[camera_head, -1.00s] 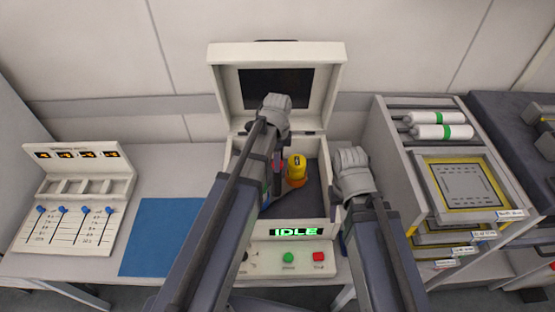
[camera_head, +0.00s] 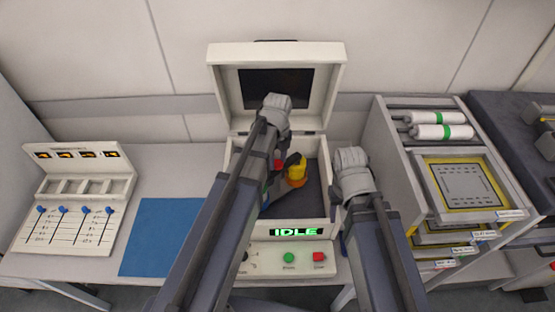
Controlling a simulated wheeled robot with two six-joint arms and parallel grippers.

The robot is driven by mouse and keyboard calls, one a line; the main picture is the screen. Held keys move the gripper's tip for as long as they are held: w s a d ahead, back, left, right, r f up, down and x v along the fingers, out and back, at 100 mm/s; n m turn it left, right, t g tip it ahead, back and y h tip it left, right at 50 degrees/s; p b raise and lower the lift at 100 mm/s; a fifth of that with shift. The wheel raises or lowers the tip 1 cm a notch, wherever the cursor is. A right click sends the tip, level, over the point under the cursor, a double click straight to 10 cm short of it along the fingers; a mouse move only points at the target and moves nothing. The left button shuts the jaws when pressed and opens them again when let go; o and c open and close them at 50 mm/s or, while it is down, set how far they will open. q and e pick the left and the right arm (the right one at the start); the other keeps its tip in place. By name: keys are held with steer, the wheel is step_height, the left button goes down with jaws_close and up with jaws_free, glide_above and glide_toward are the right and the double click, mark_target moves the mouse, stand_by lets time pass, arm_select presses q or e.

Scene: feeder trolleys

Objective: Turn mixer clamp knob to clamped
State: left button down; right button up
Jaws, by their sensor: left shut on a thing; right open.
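The mixer (camera_head: 301,226) is a white box with its lid (camera_head: 333,80) raised and a green IDLE display on its front. Inside its dark well stands a yellow container (camera_head: 297,172) with an orange base. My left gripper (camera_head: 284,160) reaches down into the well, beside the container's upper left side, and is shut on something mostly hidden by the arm. It appears to be the clamp knob, but its setting cannot be read. A small red part shows beside the fingers. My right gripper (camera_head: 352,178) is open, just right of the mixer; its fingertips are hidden.
A blue mat (camera_head: 160,235) and a white slider panel (camera_head: 70,229) lie to the left. A grey rack (camera_head: 392,140) with white rolls and framed plates stands close to my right arm. Green (camera_head: 289,258) and red (camera_head: 320,257) buttons sit on the mixer front.

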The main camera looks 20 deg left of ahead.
mark_target(278, 163)
arm_select(q)
steer(key=shift+m, duration=0.5)
steer(key=shift+c, duration=1.9)
jaws_free()
steer(key=shift+r, duration=0.15)
step_height(278, 163, up, 8)
steer(key=p, duration=0.8)
steer(key=shift+f, duration=0.2)
steer(key=shift+f, duration=0.1)
